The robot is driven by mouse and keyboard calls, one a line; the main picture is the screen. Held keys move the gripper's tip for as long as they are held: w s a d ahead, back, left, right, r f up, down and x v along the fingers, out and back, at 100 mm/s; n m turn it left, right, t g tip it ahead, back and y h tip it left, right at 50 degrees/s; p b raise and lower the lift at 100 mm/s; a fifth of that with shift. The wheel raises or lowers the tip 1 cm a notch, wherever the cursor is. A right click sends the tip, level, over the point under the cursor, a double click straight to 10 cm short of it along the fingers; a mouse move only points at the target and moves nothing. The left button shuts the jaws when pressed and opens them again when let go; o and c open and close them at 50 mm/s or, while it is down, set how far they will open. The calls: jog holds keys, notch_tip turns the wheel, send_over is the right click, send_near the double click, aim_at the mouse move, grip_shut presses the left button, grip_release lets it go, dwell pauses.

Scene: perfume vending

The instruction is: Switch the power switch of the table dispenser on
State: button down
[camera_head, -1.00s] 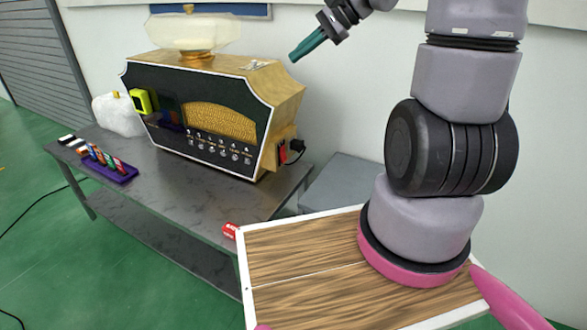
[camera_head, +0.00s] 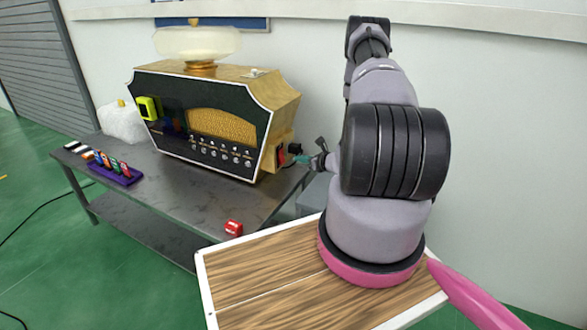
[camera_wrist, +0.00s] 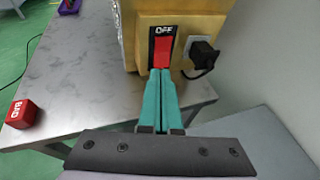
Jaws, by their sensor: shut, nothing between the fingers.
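The table dispenser (camera_head: 205,120), a wooden box with a dark front, stands on the grey table. Its power switch (camera_wrist: 162,48) is a red rocker in a black frame on the right side panel, with "OFF" lettered above it in the wrist view. The switch also shows small in the head view (camera_head: 280,155). My gripper (camera_wrist: 160,74) has teal fingers that are shut and empty. The tips cover the lower end of the switch in the wrist view; I cannot tell whether they touch it. In the head view my gripper (camera_head: 296,160) is just right of the switch.
A black plug (camera_wrist: 203,54) with a cable sits in a socket right of the switch. A red box (camera_head: 233,228) lies near the front edge of the table (camera_head: 215,195). A purple rack (camera_head: 117,174) with small bottles is at the left. A grey box (camera_wrist: 255,150) stands below right.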

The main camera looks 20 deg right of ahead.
notch_tip(320, 180, down, 2)
jog(key=f, duration=0.1)
send_near(283, 161)
jog(key=shift+m+h, duration=0.4)
jog(key=shift+a+x, duration=0.1)
jog(key=shift+x, duration=1.2)
jog(key=shift+a+x, duration=0.15)
jog(key=shift+x, duration=1.15)
jog(key=shift+x, duration=0.8)
jog(key=shift+s, duration=0.1)
jog(key=v, duration=0.9)
dwell(0.6)
